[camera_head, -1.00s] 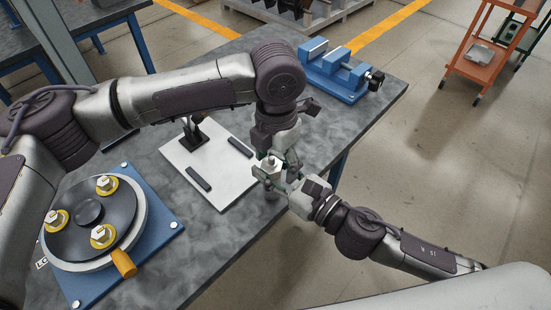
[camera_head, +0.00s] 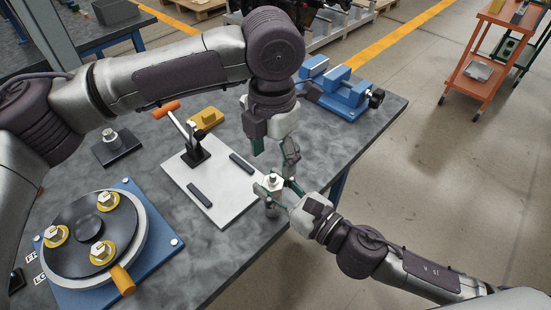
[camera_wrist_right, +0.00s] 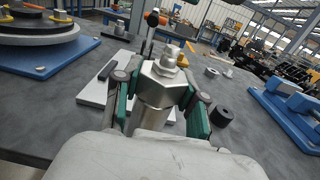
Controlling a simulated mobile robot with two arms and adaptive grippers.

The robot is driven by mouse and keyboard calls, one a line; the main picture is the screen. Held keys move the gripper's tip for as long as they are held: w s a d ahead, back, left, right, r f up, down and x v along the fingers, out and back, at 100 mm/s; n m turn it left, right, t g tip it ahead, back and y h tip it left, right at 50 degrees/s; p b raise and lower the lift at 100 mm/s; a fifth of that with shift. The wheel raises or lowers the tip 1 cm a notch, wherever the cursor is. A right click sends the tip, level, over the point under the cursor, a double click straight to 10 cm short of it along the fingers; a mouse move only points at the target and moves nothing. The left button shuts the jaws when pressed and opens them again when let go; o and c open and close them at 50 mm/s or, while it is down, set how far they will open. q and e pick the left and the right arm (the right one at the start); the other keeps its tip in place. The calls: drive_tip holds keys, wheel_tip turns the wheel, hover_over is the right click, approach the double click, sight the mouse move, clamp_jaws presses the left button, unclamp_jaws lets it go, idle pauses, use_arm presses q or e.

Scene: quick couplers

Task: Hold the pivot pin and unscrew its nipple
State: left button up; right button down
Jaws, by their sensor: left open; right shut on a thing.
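The pivot pin (camera_head: 271,205) is a metal cylinder with a hex collar, held upright near the table's front right edge. My right gripper (camera_head: 276,194) is shut around it, and its green-padded fingers also show in the right wrist view on both sides of the metal body (camera_wrist_right: 152,115). The nipple (camera_wrist_right: 171,54) stands on top of the hex part, and it shows small in the head view (camera_head: 272,179). My left gripper (camera_head: 274,152) is open and empty just above the nipple, pointing down, with its fingers apart. Whether the nipple's thread is loose cannot be told.
A white plate (camera_head: 222,208) with black bars and an orange-handled clamp (camera_head: 193,150) lies left of the pin. A round turntable (camera_head: 140,235) on a blue base is front left. A blue vise (camera_head: 345,92) stands behind. Open floor lies right of the table.

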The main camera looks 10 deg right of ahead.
sight(273, 174)
use_arm(q)
wheel_tip(273, 174, down, 7)
drive_tip(key=shift+f, duration=0.2)
idle(0.3)
drive_tip(key=c, duration=1.2)
drive_tip(key=shift+n, duration=1.7)
drive_tip(key=o, duration=1.3)
drive_tip(key=shift+c, duration=0.2)
drive_tip(key=shift+r, duration=0.15)
